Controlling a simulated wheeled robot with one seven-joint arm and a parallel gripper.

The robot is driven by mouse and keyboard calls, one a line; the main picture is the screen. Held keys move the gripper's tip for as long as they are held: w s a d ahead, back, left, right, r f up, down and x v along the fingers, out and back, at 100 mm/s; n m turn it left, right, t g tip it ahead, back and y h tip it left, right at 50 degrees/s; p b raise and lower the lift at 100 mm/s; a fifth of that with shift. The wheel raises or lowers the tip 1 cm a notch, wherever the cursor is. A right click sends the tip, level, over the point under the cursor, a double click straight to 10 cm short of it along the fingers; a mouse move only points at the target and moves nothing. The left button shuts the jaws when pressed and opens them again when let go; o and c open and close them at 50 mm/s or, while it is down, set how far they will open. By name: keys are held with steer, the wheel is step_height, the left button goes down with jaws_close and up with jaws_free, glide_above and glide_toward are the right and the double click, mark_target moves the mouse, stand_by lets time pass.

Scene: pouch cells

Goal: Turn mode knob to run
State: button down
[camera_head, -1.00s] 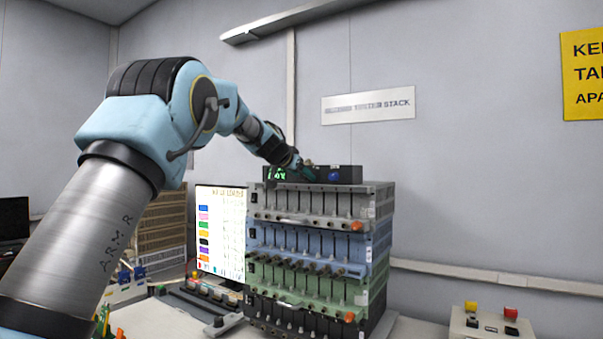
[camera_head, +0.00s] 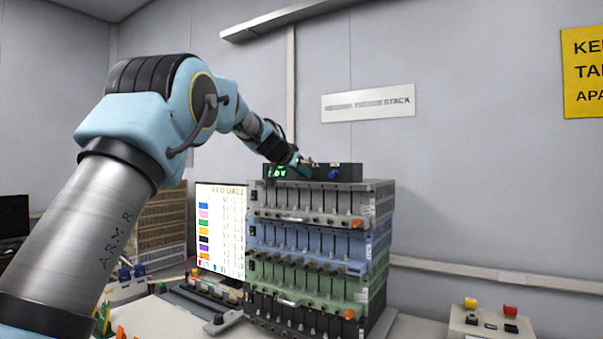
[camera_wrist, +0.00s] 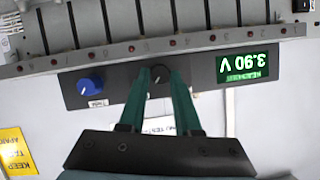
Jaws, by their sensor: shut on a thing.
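The dark control box (camera_head: 345,172) sits on top of the tester stack (camera_head: 320,250). In the wrist view, which shows it upside down, the box (camera_wrist: 120,84) carries a blue knob (camera_wrist: 90,84), a small dark knob (camera_wrist: 160,74) with a pale pointer line and a green display (camera_wrist: 243,66) reading 3.90 V. My gripper (camera_wrist: 160,80) has its green fingers closed around the dark knob. In the head view my gripper (camera_head: 300,167) is at the box front, between the display (camera_head: 276,171) and the blue knob (camera_head: 333,174). The mode labels near the dark knob are not readable.
The stack's channel rows lie just below the box. A screen with a coloured list (camera_head: 221,228) stands left of the stack. A control box with yellow and red buttons (camera_head: 490,322) stands at the lower right.

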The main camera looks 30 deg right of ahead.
steer(key=n+g+b, duration=0.1)
steer(key=n, duration=0.1)
steer(key=n+g+h+b, duration=0.1)
steer(key=n, duration=0.1)
steer(key=n+g+h+b, duration=0.1)
steer(key=shift+w+a+n, duration=0.2)
steer(key=shift+w+n, duration=0.1)
steer(key=shift+n, duration=0.1)
stand_by(0.4)
stand_by(0.5)
steer(key=c, duration=0.6)
jaws_free()
